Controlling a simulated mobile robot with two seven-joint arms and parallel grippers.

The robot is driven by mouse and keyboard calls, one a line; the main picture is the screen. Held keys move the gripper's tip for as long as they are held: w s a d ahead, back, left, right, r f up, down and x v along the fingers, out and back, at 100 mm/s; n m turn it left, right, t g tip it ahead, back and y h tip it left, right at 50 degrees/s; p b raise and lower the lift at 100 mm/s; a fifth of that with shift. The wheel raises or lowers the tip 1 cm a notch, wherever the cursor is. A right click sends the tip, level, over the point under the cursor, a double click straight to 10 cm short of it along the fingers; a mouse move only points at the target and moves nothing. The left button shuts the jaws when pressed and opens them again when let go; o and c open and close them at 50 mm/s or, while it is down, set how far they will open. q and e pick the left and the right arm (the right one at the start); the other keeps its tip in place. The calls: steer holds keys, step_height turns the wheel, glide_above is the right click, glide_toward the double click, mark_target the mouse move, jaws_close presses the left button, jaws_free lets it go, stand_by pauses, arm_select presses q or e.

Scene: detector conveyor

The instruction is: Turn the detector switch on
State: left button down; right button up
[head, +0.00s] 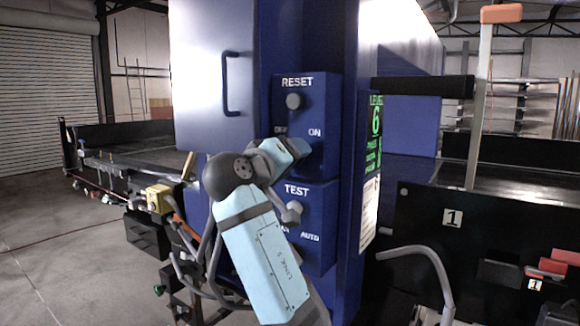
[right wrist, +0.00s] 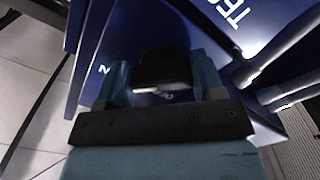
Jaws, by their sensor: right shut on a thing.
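The blue control panel (head: 318,95) faces me, with an OFF/ON switch in its middle. My right gripper (head: 299,148) covers that switch in the head view; the word ON shows to its right and OFF is partly hidden. In the right wrist view, the black detector switch knob (right wrist: 162,70) sits between the two light blue fingers of my right gripper (right wrist: 162,82), which is shut on it. The knob's exact turn angle is hard to tell. My left gripper is not in view.
A grey RESET button (head: 293,101) sits above the switch. A grey TEST knob (head: 291,212) with an AUTO mark sits below, close to my forearm. A green-lit display (head: 375,125) is on the panel's right side. A black conveyor side (head: 420,225) stands at right.

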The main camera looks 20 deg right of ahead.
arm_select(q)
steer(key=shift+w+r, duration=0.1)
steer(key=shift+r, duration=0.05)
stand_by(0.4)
arm_select(e)
steer(key=o, duration=0.9)
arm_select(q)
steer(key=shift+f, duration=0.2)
